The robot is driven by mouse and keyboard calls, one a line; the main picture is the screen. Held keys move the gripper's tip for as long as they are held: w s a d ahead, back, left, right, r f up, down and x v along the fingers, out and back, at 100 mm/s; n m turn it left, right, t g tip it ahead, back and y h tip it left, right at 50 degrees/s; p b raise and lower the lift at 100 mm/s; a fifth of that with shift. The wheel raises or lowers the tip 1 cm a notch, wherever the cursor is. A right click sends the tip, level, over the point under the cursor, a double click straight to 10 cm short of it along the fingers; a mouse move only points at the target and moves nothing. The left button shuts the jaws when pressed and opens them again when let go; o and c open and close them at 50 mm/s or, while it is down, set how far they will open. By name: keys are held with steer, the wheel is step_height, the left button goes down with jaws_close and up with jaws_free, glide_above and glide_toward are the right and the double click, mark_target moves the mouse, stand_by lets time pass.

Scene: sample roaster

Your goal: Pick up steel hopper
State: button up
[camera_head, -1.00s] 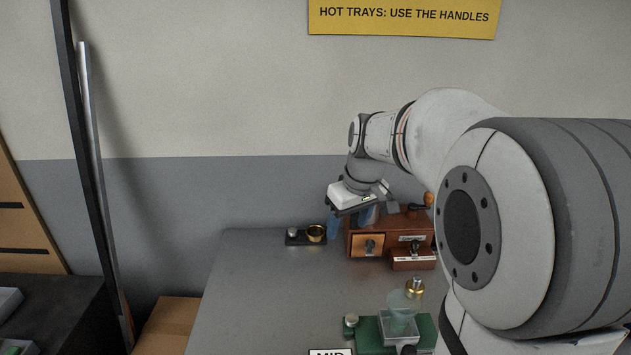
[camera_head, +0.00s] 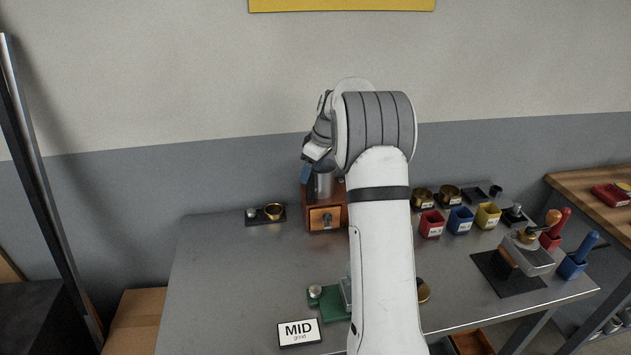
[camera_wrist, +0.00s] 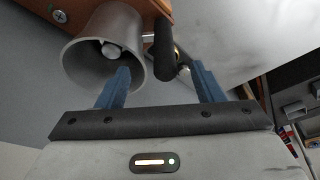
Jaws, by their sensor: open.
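The steel hopper (camera_head: 324,182) is a grey metal cylinder above the wooden box (camera_head: 325,217) at the back of the table. In the wrist view the hopper (camera_wrist: 74,62) appears at upper left, its round open mouth facing the camera and a small round knob showing inside. My gripper (camera_wrist: 162,82) is open, with its two blue fingers apart. The left finger overlaps the hopper's rim in the picture; I cannot tell whether they touch. A dark rod (camera_wrist: 163,52) appears between the fingers. In the head view my gripper (camera_head: 307,172) is beside the hopper, and my arm hides part of the box.
A dark tray with a brass cup (camera_head: 273,211) stands left of the box. A green base (camera_head: 328,303) and a MID sign (camera_head: 299,332) are nearer. Red (camera_head: 431,223), blue (camera_head: 461,219) and yellow (camera_head: 488,215) bins stand to the right. The table's left middle is clear.

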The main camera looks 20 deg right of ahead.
steer(key=x, duration=0.3)
steer(key=shift+w+f+p, duration=0.15)
steer(key=shift+f+p, duration=0.1)
steer(key=shift+p, duration=0.05)
steer(key=c, duration=1)
